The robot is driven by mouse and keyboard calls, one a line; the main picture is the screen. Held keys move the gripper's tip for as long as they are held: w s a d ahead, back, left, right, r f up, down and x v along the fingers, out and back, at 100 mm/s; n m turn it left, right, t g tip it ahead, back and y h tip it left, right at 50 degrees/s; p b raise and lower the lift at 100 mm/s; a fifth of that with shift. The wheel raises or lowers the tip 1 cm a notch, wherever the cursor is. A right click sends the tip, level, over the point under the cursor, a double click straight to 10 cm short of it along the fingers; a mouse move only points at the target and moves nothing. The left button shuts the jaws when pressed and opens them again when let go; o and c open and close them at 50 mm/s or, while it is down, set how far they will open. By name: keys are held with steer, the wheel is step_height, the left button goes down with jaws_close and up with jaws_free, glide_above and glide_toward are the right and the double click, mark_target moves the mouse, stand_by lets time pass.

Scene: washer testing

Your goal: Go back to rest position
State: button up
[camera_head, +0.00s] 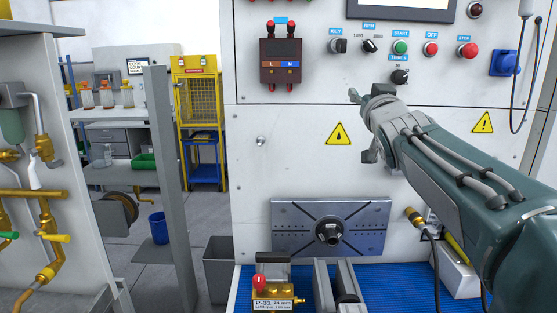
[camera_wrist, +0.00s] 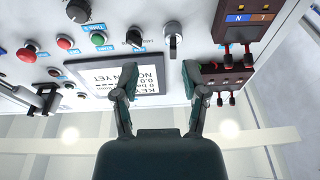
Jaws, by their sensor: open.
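My gripper (camera_head: 362,125) is raised in front of the white test panel (camera_head: 290,150), at the end of my green-grey arm coming from the right. In the wrist view my gripper (camera_wrist: 158,75) has its two fingers apart with nothing between them. That view looks at the control panel tilted, with the key switch (camera_wrist: 173,42), a black knob (camera_wrist: 134,38) and a screen (camera_wrist: 115,82) beyond the fingers. In the head view the key switch (camera_head: 338,46) is above my gripper. I cannot tell the exact gap to the panel.
A blue worktop (camera_head: 385,290) carries a brass valve block (camera_head: 273,297) with a red knob. A slotted metal plate (camera_head: 295,215) is on the panel. Start, off and stop buttons (camera_head: 467,50) line the top. Brass piping (camera_head: 45,240) stands at the left. A floor gap lies between.

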steer(key=s+a+f+g, duration=0.2)
steer(key=s+f+g, duration=1.2)
steer(key=s+f, duration=1.8)
step_height(320, 180, down, 3)
steer(key=shift+s+f+g, duration=0.1)
steer(key=shift+s+g, duration=0.3)
